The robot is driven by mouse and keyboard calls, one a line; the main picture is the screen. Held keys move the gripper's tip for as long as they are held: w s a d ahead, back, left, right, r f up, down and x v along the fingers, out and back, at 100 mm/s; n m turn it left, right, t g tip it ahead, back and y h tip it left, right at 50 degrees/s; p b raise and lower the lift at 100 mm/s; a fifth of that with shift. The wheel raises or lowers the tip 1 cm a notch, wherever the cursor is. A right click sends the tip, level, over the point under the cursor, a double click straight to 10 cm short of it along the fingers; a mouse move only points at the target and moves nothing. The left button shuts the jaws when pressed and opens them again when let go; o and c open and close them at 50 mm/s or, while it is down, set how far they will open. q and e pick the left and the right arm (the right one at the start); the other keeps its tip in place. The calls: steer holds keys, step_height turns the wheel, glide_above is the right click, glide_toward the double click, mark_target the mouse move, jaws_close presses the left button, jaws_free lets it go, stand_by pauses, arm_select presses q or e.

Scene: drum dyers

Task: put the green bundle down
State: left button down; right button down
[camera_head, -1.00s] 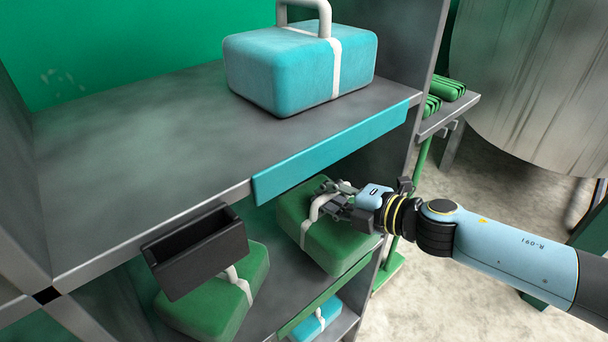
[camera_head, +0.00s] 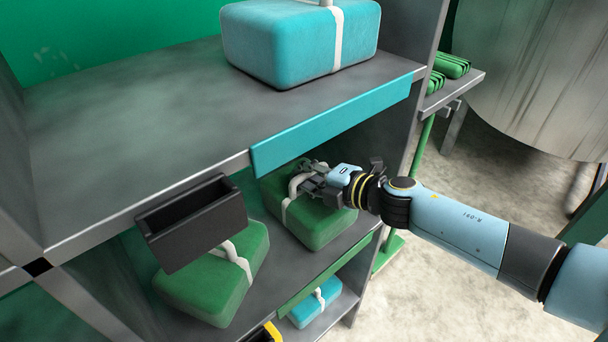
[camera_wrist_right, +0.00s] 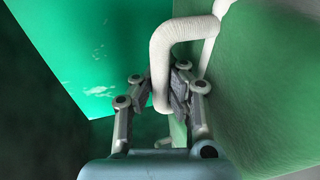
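The green bundle (camera_head: 322,225), with a white strap and a white handle, is on the middle shelf level under the blue-edged upper shelf. Its base is at or very near the shelf surface; I cannot tell whether it bears on it. My right gripper (camera_head: 306,184) reaches in from the right and is at the handle. In the right wrist view the fingers (camera_wrist_right: 162,92) close around the white handle (camera_wrist_right: 177,45), with the bundle's green side (camera_wrist_right: 270,90) to the right. My left gripper is not in view.
Another green bundle (camera_head: 208,288) stands to the left on the same shelf, below a dark open box (camera_head: 195,222) on the upper shelf's edge. A teal bundle (camera_head: 290,45) is on top and a blue one (camera_head: 312,309) below. The upper shelf's blue edge (camera_head: 330,125) overhangs closely.

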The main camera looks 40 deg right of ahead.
steer(key=c, duration=1.5)
jaws_free()
steer(key=shift+s+r, duration=0.1)
steer(key=shift+s, duration=0.1)
steer(key=v, duration=0.5)
steer(key=b+v, duration=0.1)
steer(key=v, duration=0.1)
steer(key=shift+s, duration=0.3)
steer(key=b+v, duration=0.4)
steer(key=b, duration=0.2)
steer(key=shift+d+r+b, duration=0.1)
steer(key=shift+b, duration=0.3)
